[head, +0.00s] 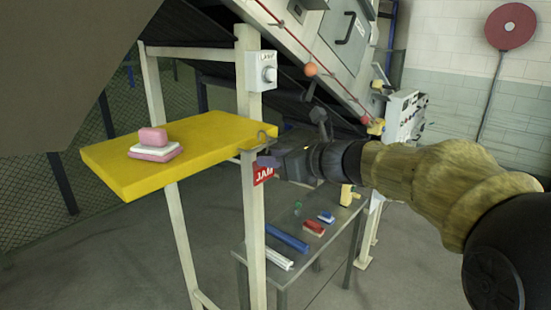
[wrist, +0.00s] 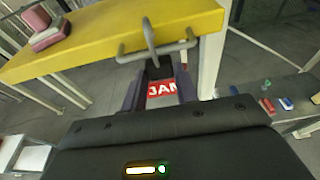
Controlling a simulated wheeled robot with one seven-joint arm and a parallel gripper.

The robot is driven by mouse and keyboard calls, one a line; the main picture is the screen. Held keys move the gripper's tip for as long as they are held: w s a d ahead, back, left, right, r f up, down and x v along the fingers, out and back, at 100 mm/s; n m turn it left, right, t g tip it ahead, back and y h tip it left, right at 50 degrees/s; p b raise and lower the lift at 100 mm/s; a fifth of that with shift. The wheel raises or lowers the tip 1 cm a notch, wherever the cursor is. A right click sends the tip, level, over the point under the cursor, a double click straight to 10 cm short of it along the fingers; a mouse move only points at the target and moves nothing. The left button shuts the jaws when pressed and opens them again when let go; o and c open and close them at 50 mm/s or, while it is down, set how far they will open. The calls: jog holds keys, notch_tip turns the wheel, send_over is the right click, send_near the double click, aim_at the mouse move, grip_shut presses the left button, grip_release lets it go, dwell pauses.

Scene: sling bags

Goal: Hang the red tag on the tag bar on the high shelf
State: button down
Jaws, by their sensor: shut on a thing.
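The red tag (head: 263,175) with white "JAM" lettering hangs below my gripper (head: 268,161) in the head view. The tag also shows between the fingers in the wrist view (wrist: 162,88). My gripper is shut on the tag's upper part. A grey hook (wrist: 150,34) rises from between the fingers and crosses the tag bar (wrist: 175,47). I cannot tell whether the hook is over the bar or only in front of it. The bar is fixed at the edge of the yellow high shelf (head: 205,145), beside the gripper.
Pink and white blocks (head: 153,139) are stacked on the shelf's left part. A pale post (head: 252,220) stands close to the gripper. A lower metal table (head: 285,255) holds several small items. Dark machinery (head: 340,45) slopes behind.

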notch_tip(320, 180, down, 2)
jog(key=shift+f+b, duration=0.2)
jog(key=shift+b, duration=1)
jog(key=c, duration=0.6)
grip_release()
jog(key=shift+s+d, duration=0.1)
jog(key=s+d, duration=0.4)
jog(key=d, duration=0.1)
jog(key=shift+d+b, duration=0.15)
jog(key=shift+b, duration=0.3)
